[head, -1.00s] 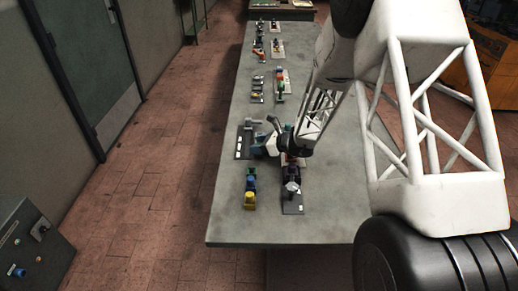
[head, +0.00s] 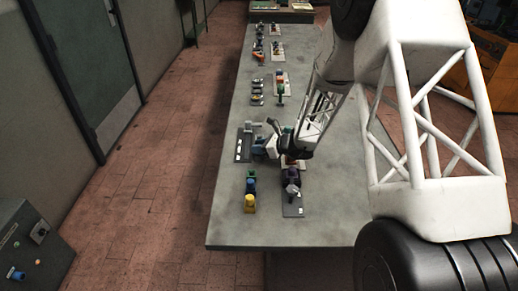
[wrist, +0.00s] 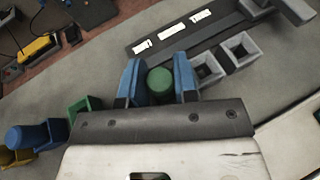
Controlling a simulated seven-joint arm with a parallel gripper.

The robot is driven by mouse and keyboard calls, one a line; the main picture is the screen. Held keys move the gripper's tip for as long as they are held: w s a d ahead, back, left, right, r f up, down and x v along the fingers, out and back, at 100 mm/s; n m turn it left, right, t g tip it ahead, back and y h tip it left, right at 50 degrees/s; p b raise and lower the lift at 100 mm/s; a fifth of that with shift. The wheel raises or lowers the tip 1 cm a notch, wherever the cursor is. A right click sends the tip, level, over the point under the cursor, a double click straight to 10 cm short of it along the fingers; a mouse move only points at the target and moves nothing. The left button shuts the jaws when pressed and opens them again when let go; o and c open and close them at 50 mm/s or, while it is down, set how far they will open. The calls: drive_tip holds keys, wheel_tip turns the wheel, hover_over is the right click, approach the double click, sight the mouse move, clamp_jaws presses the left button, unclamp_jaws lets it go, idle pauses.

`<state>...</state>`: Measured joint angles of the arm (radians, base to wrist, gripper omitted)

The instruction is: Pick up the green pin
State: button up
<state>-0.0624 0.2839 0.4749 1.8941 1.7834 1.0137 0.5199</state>
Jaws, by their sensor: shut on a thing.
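The green pin (wrist: 160,82) shows in the wrist view as a short round cylinder, seen from its top end. The blue fingers of my gripper (wrist: 159,80) stand on either side of it and are shut on it. The pin's lower part is hidden, so I cannot tell whether it touches anything below. In the head view my gripper (head: 264,148) is low over the left part of the table, beside the dark plate, and the pin is not clearly visible there.
A dark plate with white labels (wrist: 142,46) and two empty grey square sockets (wrist: 207,70) lie close to the fingers. A green square holder (wrist: 84,106), a blue piece (wrist: 28,137) and a yellow piece (head: 249,203) form a row nearby. The grey table (head: 232,228) is clear at its front.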

drive_tip(key=shift+r, duration=4.85)
